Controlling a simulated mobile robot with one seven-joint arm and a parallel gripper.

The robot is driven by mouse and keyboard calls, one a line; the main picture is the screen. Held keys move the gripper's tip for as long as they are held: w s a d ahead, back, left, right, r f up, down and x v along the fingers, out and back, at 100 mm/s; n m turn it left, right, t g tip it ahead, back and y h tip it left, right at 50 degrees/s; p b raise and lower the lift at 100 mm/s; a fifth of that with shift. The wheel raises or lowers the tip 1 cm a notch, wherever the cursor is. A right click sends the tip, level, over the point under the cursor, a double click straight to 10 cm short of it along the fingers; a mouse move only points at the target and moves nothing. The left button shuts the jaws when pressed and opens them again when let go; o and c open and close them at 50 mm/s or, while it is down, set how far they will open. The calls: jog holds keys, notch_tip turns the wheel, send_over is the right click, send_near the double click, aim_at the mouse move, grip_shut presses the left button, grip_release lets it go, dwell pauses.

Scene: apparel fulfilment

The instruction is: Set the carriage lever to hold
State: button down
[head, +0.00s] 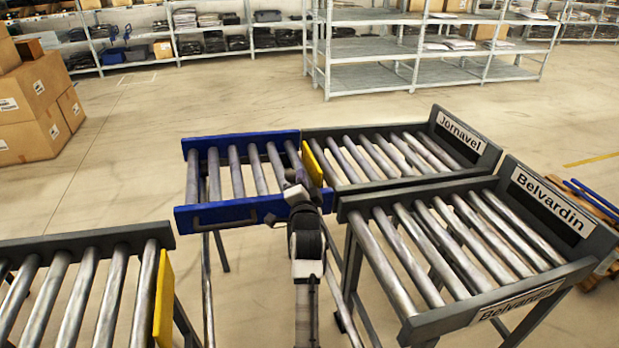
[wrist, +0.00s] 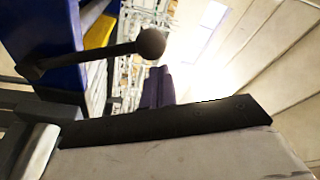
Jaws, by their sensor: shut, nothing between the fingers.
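The blue carriage (head: 232,213) with grey rollers stands at the near end of the Jornavel lane. Its dark lever with a round ball knob (wrist: 151,43) is large in the wrist view, its rod running left to the blue side of the carriage. In the head view the knob (head: 271,219) shows at the carriage's front side, just left of my arm. My gripper (wrist: 158,74) is shut and empty, its fingers below and slightly right of the knob in the wrist view, seemingly apart from it. In the head view my arm hides the fingertips.
The Jornavel lane (head: 309,136) lies behind right, the Belvardin lane (head: 349,204) to the right. Another roller conveyor (head: 60,243) with a yellow plate (head: 164,300) is at front left. Boxes (head: 32,107) stand far left. Floor is clear between the left conveyor and carriage.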

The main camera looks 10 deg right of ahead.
jog(key=shift+a+f, duration=0.1)
jog(key=shift+a, duration=0.3)
dwell(0.3)
